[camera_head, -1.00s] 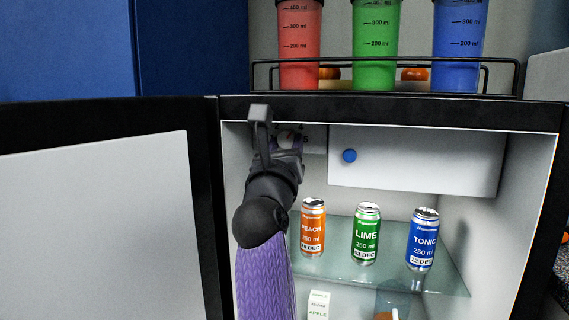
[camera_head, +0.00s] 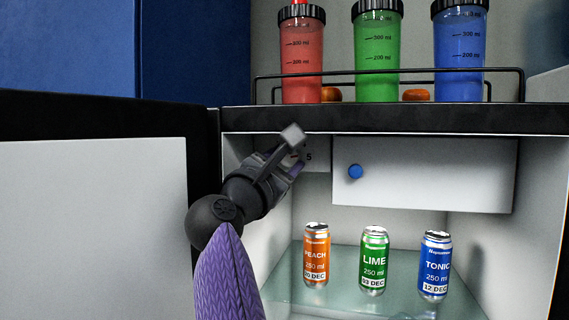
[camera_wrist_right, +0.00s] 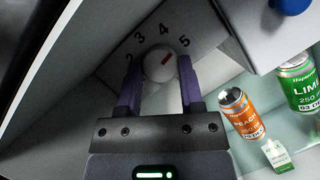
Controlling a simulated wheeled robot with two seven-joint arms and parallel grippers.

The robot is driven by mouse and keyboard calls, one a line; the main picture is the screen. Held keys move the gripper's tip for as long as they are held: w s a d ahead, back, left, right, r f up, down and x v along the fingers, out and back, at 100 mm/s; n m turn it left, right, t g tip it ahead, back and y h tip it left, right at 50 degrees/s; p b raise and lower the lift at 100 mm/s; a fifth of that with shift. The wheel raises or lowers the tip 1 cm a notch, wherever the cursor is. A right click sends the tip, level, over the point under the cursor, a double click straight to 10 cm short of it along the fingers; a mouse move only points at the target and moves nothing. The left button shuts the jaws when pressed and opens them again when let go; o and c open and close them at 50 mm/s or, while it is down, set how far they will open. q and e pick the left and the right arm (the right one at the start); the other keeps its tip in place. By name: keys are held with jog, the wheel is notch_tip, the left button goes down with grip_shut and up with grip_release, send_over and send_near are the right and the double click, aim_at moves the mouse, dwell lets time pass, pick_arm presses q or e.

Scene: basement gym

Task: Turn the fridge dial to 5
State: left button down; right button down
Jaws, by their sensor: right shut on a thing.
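The fridge dial is a round white knob (camera_wrist_right: 160,64) with a short red mark, on a grey plate with the numbers 2, 3, 4 and 5 in the right wrist view. The red mark points up and right, roughly toward the 5 (camera_wrist_right: 185,41). My right gripper (camera_wrist_right: 160,84) has its two purple fingers on either side of the knob, shut on it. In the head view my right gripper (camera_head: 293,163) covers the dial, and only the 5 on the dial plate (camera_head: 318,155) shows clearly. My left gripper is not in view.
The fridge door (camera_head: 95,220) stands open at left. A white inner box (camera_head: 430,178) with a blue knob (camera_head: 355,171) is right of the dial. Peach (camera_head: 316,255), lime (camera_head: 374,262) and tonic (camera_head: 435,266) cans stand on the glass shelf below. Three shaker bottles stand on top.

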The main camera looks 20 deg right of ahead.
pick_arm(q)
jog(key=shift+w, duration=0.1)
pick_arm(e)
jog(key=shift+f+m, duration=0.1)
jog(key=shift+m, duration=0.4)
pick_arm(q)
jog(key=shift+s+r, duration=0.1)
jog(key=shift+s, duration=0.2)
pick_arm(e)
jog(key=shift+c, duration=1.2)
grip_release()
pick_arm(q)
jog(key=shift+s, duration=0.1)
